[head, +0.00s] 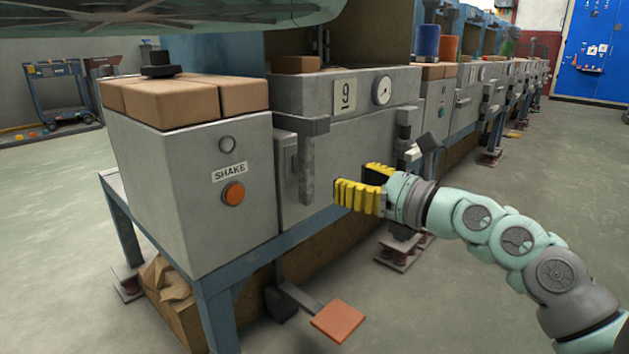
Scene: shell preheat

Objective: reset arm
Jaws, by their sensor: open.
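My gripper (350,184) has yellow ribbed finger pads. It is open and empty in front of the grey machine cabinet (350,145) marked 9. My mint-green arm reaches in from the lower right of the head view. The cabinet's door appears closed, with a dark vertical handle (307,160) at its left. A small block-ended lever (426,146) stands just above and behind my gripper's wrist. I cannot tell whether any part of the gripper touches the cabinet.
A grey box with a SHAKE label (230,172) and an orange button (234,194) stands at the left. An orange foot pedal (338,321) sits low in front. Several similar machines (480,95) run back to the right. The floor at right (560,160) is clear.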

